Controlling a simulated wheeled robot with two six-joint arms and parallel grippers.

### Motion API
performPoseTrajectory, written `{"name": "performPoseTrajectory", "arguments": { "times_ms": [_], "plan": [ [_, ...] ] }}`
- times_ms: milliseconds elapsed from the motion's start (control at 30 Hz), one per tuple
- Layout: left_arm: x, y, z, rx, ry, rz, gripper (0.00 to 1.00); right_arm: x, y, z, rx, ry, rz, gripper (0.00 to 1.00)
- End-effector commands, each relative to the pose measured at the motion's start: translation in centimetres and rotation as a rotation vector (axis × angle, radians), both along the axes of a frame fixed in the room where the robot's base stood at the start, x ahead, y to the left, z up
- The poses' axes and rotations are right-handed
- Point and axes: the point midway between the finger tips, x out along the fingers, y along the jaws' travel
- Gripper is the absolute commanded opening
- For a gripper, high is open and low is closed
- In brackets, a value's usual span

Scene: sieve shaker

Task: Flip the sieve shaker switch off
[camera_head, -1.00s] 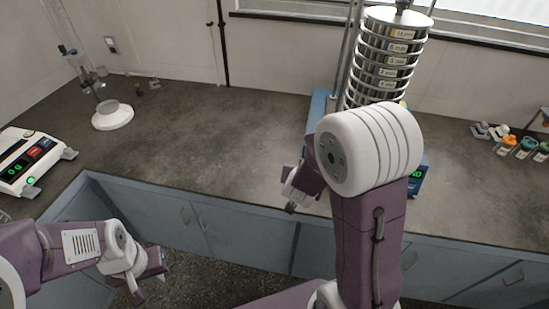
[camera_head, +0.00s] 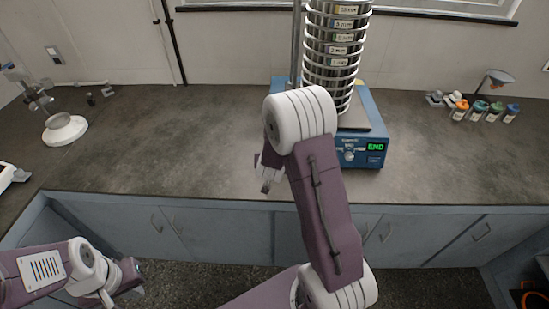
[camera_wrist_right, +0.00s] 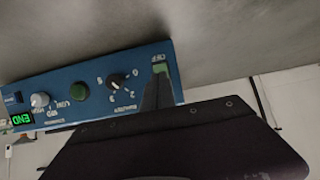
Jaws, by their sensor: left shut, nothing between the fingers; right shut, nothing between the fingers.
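The sieve shaker stands on the counter, with its blue base (camera_head: 366,108) under a stack of metal sieves (camera_head: 332,48). Its display (camera_head: 376,147) reads END in green. My right arm hides the left part of the front panel in the head view. In the right wrist view the panel (camera_wrist_right: 60,75) appears upside down. A small green switch (camera_wrist_right: 159,68) sits near its right end there. My right gripper (camera_wrist_right: 158,84) is shut and empty, its tips right at the switch and partly covering it; contact cannot be told. My left gripper (camera_head: 128,279) is shut and empty, low in front of the cabinets.
Several small bottles (camera_head: 478,110) stand at the right of the counter. A white-based stand (camera_head: 64,130) is at the left. The counter between is clear.

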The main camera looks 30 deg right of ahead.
Motion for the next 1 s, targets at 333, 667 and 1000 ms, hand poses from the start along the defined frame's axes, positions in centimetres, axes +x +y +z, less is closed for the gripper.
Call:
{"name": "performPoseTrajectory", "arguments": {
  "times_ms": [333,667,1000],
  "plan": [
    [0.0,0.0,-0.2,0.000,0.000,0.000,0.00,2.4,-1.5,-2.5,0.001,0.000,-0.002,0.00],
    [0.0,0.0,-0.3,0.000,0.000,0.000,0.00,2.5,-1.6,-2.6,0.001,0.000,-0.001,0.00],
    [0.0,0.0,-0.3,0.000,0.000,0.000,0.00,2.7,-1.7,-2.8,0.001,0.000,-0.001,0.00]
  ]
}}
